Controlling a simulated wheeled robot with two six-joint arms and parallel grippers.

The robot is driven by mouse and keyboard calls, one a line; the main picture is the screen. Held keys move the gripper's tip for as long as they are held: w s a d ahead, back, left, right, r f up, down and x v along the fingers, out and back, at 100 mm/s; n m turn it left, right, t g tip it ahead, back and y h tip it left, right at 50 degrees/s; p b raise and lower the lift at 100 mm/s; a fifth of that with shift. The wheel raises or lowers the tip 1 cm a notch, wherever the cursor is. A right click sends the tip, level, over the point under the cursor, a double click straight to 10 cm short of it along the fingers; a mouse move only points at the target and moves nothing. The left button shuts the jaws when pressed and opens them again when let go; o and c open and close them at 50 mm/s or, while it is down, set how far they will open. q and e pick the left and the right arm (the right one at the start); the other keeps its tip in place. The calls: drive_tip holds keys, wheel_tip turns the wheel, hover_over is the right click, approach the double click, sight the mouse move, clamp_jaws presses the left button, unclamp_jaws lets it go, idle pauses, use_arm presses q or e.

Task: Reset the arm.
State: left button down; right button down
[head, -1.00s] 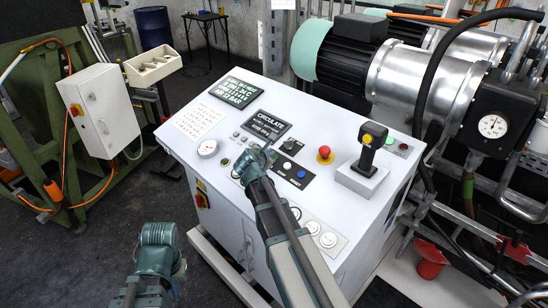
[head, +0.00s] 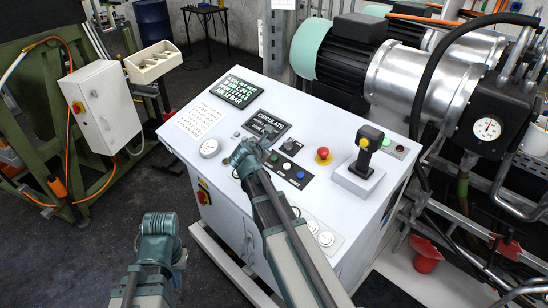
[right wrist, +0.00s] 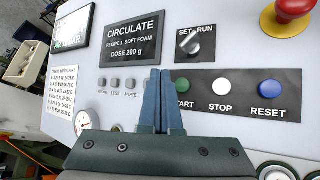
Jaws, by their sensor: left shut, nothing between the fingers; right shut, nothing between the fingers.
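My right gripper (head: 250,150) hangs over the white control console in the head view. In the right wrist view its two fingers (right wrist: 160,75) are pressed together with nothing between them. They point at the panel between the grey keys (right wrist: 116,83) and the START button (right wrist: 183,87), partly covering that button. I cannot tell whether they touch the panel. My left gripper (head: 160,224) is low at the left front, off the console, shut and empty.
The console top (head: 310,125) carries a SET/RUN knob (right wrist: 189,42), a red mushroom button (head: 323,155), a joystick (head: 368,142) and a gauge (head: 208,148). A large motor (head: 345,60) stands behind. Dark floor lies open at left.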

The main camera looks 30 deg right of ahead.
idle(0.3)
drive_tip(key=s+a+f+m, duration=0.1)
drive_tip(key=s+a+f, duration=0.1)
drive_tip(key=s+a+f+m+g+y+b, duration=0.1)
drive_tip(key=s+a+f+m, duration=0.1)
drive_tip(key=a, duration=0.1)
drive_tip(key=s+a+f+m+g+b, duration=0.1)
drive_tip(key=s+a+f+m, duration=0.1)
drive_tip(key=shift+a+f+y, duration=0.3)
drive_tip(key=shift+a+y, duration=0.1)
drive_tip(key=s+a+f+m+g+y+b, duration=0.1)
drive_tip(key=s+a+f+m, duration=0.4)
drive_tip(key=s+a, duration=0.5)
drive_tip(key=s+a+f+m+g+y+b, duration=0.2)
drive_tip(key=s+a+f+m+g+y, duration=0.2)
drive_tip(key=s+a, duration=0.6)
drive_tip(key=s+f+m+g, duration=0.1)
drive_tip(key=s+m+g, duration=0.1)
drive_tip(key=s+m, duration=0.1)
drive_tip(key=shift+f+b, duration=0.3)
